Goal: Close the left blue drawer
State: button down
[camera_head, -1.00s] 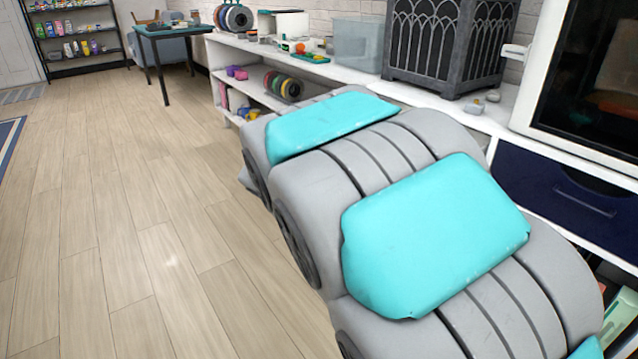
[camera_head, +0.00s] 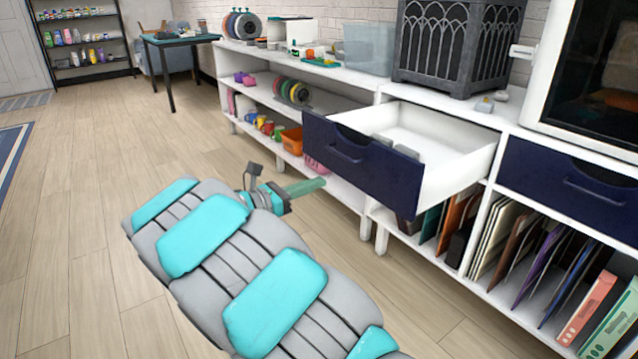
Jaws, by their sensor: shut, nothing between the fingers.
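The left blue drawer (camera_head: 348,155) is pulled well out from the white cabinet. Its dark blue front with a cut-out handle faces left, and its white inside shows a few small grey items. A second blue drawer (camera_head: 570,195) to the right is closed.
Folders and books (camera_head: 520,240) fill the shelf below the drawers. A dark lantern-like box (camera_head: 455,50) and a clear bin (camera_head: 368,48) stand on the cabinet top (camera_head: 415,93). Open wooden floor (camera_head: 90,190) lies to the left.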

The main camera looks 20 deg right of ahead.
aim_at(363, 167)
jog(key=x, duration=1.2)
jog(key=shift+s+f, duration=0.1)
